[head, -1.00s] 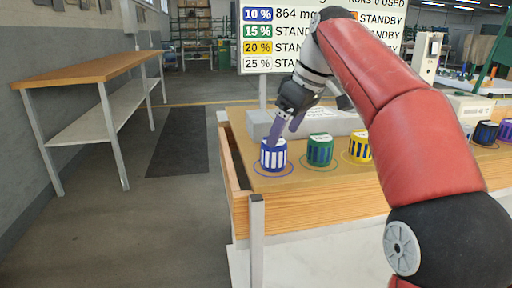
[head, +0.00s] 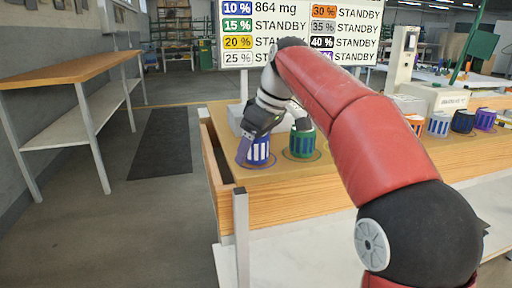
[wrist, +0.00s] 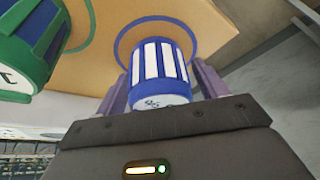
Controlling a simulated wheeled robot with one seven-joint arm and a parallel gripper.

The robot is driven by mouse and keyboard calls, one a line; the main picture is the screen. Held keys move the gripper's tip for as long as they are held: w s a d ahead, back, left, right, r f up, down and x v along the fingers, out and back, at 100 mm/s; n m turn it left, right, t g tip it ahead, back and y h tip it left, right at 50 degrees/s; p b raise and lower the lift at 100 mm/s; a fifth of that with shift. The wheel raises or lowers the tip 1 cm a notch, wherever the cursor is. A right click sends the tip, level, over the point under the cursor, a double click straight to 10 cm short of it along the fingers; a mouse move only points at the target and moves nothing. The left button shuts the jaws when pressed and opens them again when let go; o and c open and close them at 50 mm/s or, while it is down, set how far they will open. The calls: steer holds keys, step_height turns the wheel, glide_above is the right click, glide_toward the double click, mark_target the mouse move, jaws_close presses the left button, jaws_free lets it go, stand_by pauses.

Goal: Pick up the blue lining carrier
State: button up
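The blue lining carrier (head: 259,151), a blue drum with white vertical stripes, stands upright at the left end of the wooden bench, on a ring mark. My gripper (head: 254,147) is down at it, with one purple finger along its left side; the other finger is hidden in the head view. In the wrist view, the carrier (wrist: 160,68) sits between the two spread fingers (wrist: 160,76), one on each side. The fingers look close to its sides, with no clear grip on it.
A green carrier (head: 302,143) stands just right of the blue one; more carriers, including a purple one (head: 484,119), stand farther right. A grey block lies behind. The bench's raised left edge (head: 212,165) is close by. A sign board (head: 300,35) rises behind.

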steer(key=c, duration=0.9)
steer(key=shift+r, duration=0.15)
